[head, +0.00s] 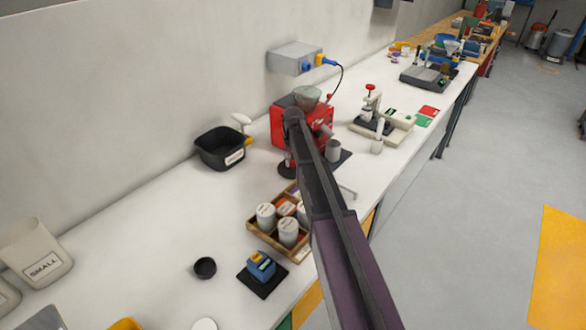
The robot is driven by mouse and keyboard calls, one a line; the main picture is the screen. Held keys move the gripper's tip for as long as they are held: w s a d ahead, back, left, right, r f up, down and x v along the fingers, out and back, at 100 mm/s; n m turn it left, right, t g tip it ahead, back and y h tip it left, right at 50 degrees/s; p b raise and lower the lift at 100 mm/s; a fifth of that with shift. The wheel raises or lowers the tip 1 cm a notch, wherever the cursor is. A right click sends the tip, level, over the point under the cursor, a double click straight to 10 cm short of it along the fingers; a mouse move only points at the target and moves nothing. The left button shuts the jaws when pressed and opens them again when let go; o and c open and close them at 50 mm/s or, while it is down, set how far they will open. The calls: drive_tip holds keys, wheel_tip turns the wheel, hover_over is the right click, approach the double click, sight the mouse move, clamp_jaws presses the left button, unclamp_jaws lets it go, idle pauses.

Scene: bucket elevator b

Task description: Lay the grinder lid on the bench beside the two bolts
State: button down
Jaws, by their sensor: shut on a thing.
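My dark arm reaches over the bench, its far end in front of a red machine (283,122) with a grey-green bowl-like top. My gripper (288,160) shows as a small dark shape below the arm's end, partly hidden by it. It appears shut on a dark round disc, which looks like the grinder lid (285,171), by the machine's lower front. I cannot tell whether the disc touches the bench. I cannot make out the two bolts.
A wooden tray (263,236) with several labelled jars stands nearer me. A black bin (220,150) is left of the machine, and a white-based press (395,133) is to its right. A black cup (205,267) and a blue block (261,266) stand in front.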

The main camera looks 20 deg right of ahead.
drive_tip(key=shift+r, duration=0.15)
wheel_tip(320, 180, up, 28)
drive_tip(key=p, duration=2.8)
drive_tip(key=shift+f, duration=0.25)
